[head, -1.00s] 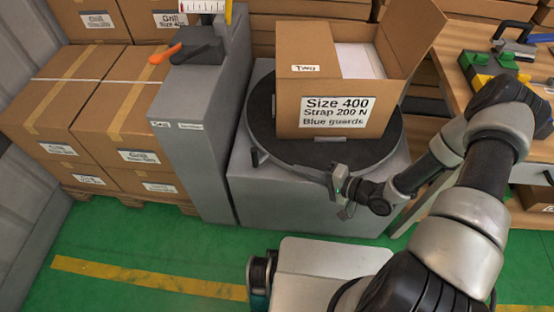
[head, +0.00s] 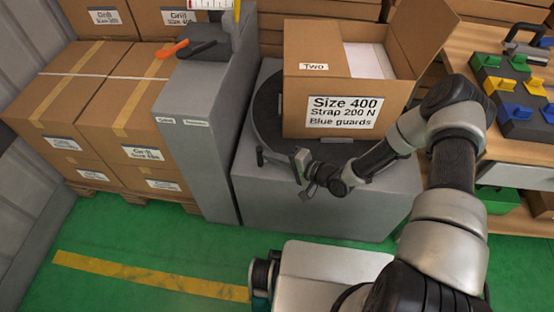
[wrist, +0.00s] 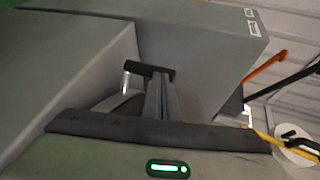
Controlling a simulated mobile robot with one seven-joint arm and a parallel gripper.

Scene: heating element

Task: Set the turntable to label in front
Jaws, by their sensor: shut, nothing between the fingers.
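The turntable (head: 268,112) is a dark round disc on a grey block, with a short dark handle (head: 260,156) at its front left rim. An open cardboard box (head: 298,104) stands on it, its large label "Size 400, Strap 200 N, Blue guards" facing the front. A small "Two" label is above it. My gripper (head: 303,168) is shut and empty at the disc's front edge, right of the handle; I cannot tell whether it touches the rim. In the wrist view my gripper (wrist: 162,85) points at a grey surface, and the disc is mostly hidden.
A grey post (head: 200,150) with an orange lever (head: 173,48) stands just left of the turntable. Stacked cartons (head: 70,90) are on a pallet farther left. A wooden workbench (head: 475,70) with coloured parts is at the right.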

